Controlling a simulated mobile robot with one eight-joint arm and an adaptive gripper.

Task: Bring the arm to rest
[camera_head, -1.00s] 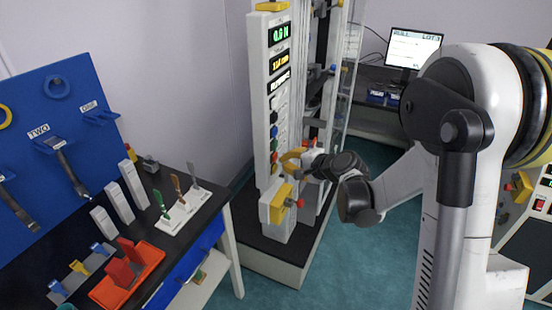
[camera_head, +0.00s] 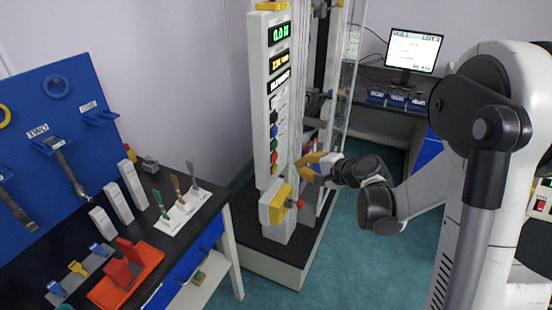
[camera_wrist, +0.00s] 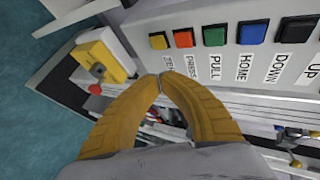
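My gripper (camera_head: 299,166) has yellow fingers and is beside the front of the tall test machine (camera_head: 262,130), apart from its button panel. In the wrist view the two curved fingertips (camera_wrist: 161,77) meet, with nothing visible between them. The machine's column of coloured buttons shows in the wrist view, with a green PULL button (camera_wrist: 214,36) and a blue HOME button (camera_wrist: 253,32). A yellow clamp block (camera_head: 281,203) with a red knob is below the gripper.
A black bench (camera_head: 207,217) at left holds a white specimen stand (camera_head: 186,222) and a red-orange tray (camera_head: 103,291). A blue tool board (camera_head: 50,100) stands behind it. A monitor (camera_head: 412,50) is on the far desk. Teal floor (camera_head: 340,265) is open right of the machine.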

